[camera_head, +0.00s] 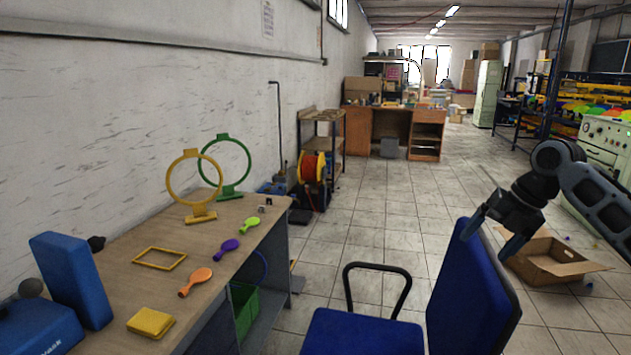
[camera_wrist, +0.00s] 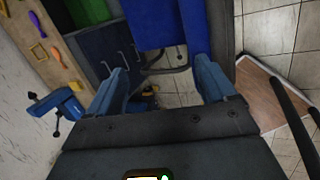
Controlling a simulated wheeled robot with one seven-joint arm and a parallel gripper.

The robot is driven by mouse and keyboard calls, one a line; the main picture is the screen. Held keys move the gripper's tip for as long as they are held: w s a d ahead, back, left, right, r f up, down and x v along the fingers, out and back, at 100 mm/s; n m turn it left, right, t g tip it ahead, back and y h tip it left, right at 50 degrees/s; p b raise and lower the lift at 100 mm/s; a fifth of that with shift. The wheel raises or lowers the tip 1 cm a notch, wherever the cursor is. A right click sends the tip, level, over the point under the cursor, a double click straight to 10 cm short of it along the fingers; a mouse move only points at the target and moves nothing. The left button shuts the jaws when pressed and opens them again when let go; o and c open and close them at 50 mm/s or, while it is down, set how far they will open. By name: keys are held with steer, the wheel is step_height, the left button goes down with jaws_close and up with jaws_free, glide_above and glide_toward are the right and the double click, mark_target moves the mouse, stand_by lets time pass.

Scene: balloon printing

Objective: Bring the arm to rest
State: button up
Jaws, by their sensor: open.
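My gripper (camera_head: 494,229) is at the right of the head view, held in the air by the blue chair (camera_head: 474,285), clear of the table. Its two blue fingers are spread apart in the wrist view (camera_wrist: 166,85), with nothing between them. My dark arm reaches in from the right edge of the head view. In the wrist view the blue chair (camera_wrist: 155,22) lies beyond the fingers.
An open cardboard box (camera_head: 545,262) sits on the floor at right. The middle aisle is clear.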

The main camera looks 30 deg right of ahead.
steer(key=w+a+f+m+t+y+b, duration=0.1)
steer(key=w+a+f+m+t, duration=0.15)
steer(key=w+a, duration=0.55)
steer(key=w+a+f+m+t+y+b, duration=0.1)
steer(key=w+a+f+m+t, duration=0.2)
steer(key=a, duration=0.8)
steer(key=a+f+m+t+b, duration=0.15)
steer(key=a+f+m, duration=0.25)
steer(key=a, duration=0.5)
steer(key=a+f+m+t+b, duration=0.1)
steer(key=a+f+m+t, duration=0.3)
steer(key=a, duration=0.5)
steer(key=s+a+f+m+g+h+b, duration=0.15)
steer(key=s+a+f+m, duration=0.3)
steer(key=s, duration=0.65)
steer(key=s+a+f+m+t+h+b, duration=0.1)
steer(key=s+a+f+m+h, duration=0.25)
steer(key=s+m, duration=0.45)
steer(key=s+d+r+b, duration=0.1)
steer(key=s+d+r, duration=0.1)
steer(key=s, duration=0.9)
steer(key=s+d+r+y+b, duration=0.1)
steer(key=s+r, duration=0.3)
steer(key=s, duration=0.8)
steer(key=shift+s+d+n, duration=0.2)
steer(key=shift+d+n, duration=0.2)
steer(key=shift+d, duration=0.25)
